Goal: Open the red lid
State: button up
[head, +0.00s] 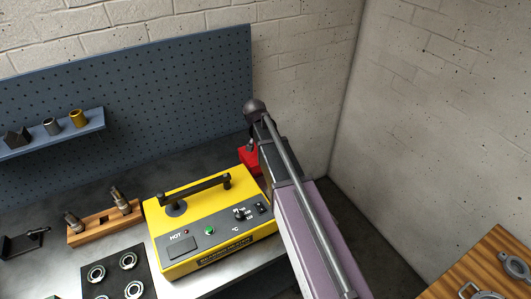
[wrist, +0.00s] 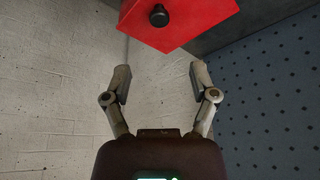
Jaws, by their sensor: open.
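The red lid (wrist: 185,18) fills the top middle of the wrist view, cut off by the upper edge. It has a round black knob (wrist: 158,16) on its face. In the head view a small part of the red lid (head: 249,154) shows behind the yellow heater, mostly hidden by my arm. My gripper (wrist: 159,76) is open, with nothing between its two fingers. The red lid and knob lie beyond the fingertips, and the fingers look apart from them. My gripper cannot be made out clearly in the head view.
A yellow heater (head: 220,243) with a black handle stands on the grey bench beside the red part. A pegboard (head: 190,85) rises behind. A wooden block (head: 101,230), a dark bearing tray (head: 111,263) and a shelf (head: 60,133) are at left. A wooden table (head: 470,272) is at right.

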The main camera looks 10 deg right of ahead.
jog(key=shift+b+x, duration=5.05)
jog(key=shift+x, duration=0.7)
grip_shut()
jog(key=shift+d, duration=0.15)
